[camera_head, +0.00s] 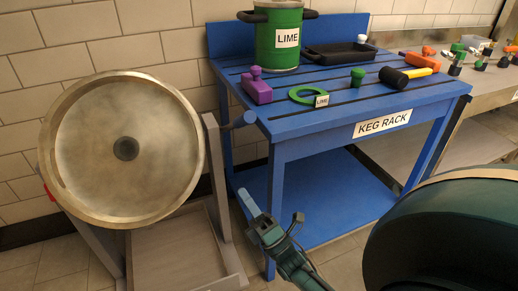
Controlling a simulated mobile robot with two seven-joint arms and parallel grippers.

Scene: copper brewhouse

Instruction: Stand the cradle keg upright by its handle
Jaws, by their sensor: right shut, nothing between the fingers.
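The keg (90,150) lies in a grey cradle (219,180) at the left, its round, dull metal end facing me with a dark spot at its centre. A dark blue-grey handle (240,120) sticks out at the top of the cradle's right post, near the table edge. My right gripper (246,202) is shut and empty. In the picture it is below the handle and right of the post, apart from both. The keg's far side is hidden. My left gripper is out of view.
A steel bench (484,98) with taps stands right.

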